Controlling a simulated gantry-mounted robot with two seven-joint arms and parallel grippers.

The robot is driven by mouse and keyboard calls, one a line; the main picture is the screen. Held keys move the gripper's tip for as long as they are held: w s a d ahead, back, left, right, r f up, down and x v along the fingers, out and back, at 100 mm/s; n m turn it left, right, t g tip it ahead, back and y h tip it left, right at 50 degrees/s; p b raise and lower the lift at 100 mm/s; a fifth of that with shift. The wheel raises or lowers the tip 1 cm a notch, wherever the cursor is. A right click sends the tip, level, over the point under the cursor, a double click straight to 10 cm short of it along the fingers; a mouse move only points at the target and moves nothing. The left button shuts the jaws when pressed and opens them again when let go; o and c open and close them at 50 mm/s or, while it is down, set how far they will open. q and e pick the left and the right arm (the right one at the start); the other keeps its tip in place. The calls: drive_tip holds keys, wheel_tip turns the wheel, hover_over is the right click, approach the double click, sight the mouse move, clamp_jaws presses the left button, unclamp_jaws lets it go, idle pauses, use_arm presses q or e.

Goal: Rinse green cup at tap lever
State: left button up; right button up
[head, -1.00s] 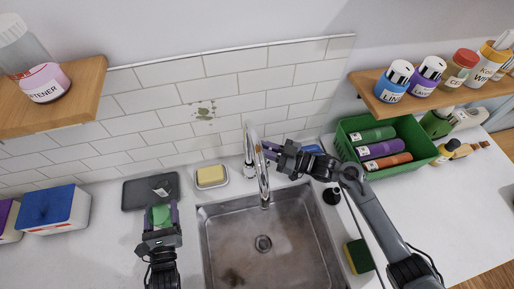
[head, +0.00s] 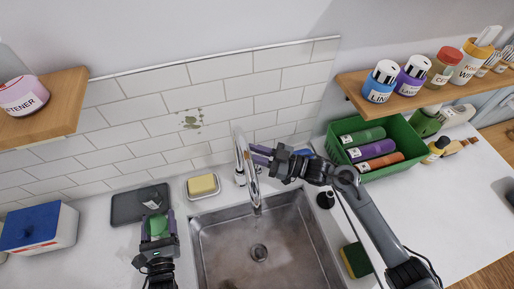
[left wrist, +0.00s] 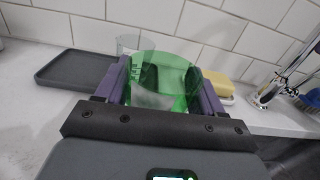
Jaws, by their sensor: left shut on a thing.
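The green see-through cup (head: 157,226) is held by my left gripper (head: 158,228), left of the sink and in front of the dark tray. It also shows between the purple fingers in the left wrist view (left wrist: 165,80). The chrome tap (head: 246,165) stands at the back edge of the steel sink (head: 219,262). My right gripper (head: 261,154) is beside the tap at its right, fingers pointing left. The lever is not clearly seen, and I cannot tell whether these fingers touch it or how far apart they are.
A yellow soap bar (head: 202,185) sits in a dish left of the tap. A green crate (head: 412,154) holds several bottles.

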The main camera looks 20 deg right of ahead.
drive_tip(key=r, duration=0.2)
drive_tip(key=shift+s+d+r, duration=0.25)
drive_tip(key=shift+d+r, duration=0.1)
drive_tip(key=shift+r, duration=0.05)
drive_tip(key=s+d+r, duration=0.6)
drive_tip(key=s+d, duration=0.1)
drive_tip(key=d, duration=0.1)
drive_tip(key=shift+r, duration=0.2)
